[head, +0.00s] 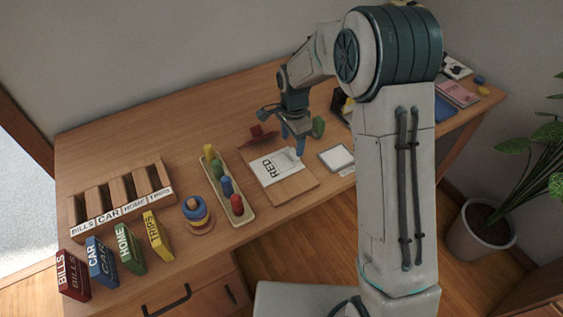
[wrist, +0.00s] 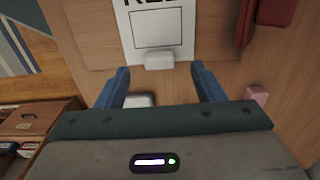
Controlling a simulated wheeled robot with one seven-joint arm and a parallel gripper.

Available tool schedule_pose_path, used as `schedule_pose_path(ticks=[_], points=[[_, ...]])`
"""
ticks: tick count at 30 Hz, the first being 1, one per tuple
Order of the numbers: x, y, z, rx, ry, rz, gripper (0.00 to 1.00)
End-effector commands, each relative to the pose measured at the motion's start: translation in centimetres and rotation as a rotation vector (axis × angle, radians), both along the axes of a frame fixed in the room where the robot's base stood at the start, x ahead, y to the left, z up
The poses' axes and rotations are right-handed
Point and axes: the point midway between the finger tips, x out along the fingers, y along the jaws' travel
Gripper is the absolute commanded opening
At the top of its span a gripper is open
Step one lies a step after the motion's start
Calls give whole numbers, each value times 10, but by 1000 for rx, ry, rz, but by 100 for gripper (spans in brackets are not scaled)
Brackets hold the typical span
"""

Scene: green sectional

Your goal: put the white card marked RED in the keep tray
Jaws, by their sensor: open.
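The white card marked RED (head: 277,172) lies on a wooden board (head: 292,188) near the middle of the desk. In the wrist view the card (wrist: 125,30) is at the top, with a small pale tab (wrist: 158,60) at its near edge. My gripper (head: 293,142) is over the far edge of the card. In the wrist view my gripper (wrist: 160,69) is open, with its blue fingers on either side of the tab and nothing held. I cannot read which container is the keep tray; my arm hides part of the desk's right side.
A tray of coloured pegs (head: 217,175) and a ring stack (head: 197,212) stand left of the card. A labelled wooden sorter (head: 160,178) is farther left. A red object (head: 262,135) and a pale square tray (head: 322,157) are near my gripper.

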Motion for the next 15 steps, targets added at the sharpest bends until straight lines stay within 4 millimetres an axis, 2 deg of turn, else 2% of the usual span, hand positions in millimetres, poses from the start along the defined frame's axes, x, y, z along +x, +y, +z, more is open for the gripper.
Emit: schedule_pose_path(ticks=[7,15], points=[[0,-4,-37,-1,5,1,62],[1,-4,-46,-1,1,1,62]])
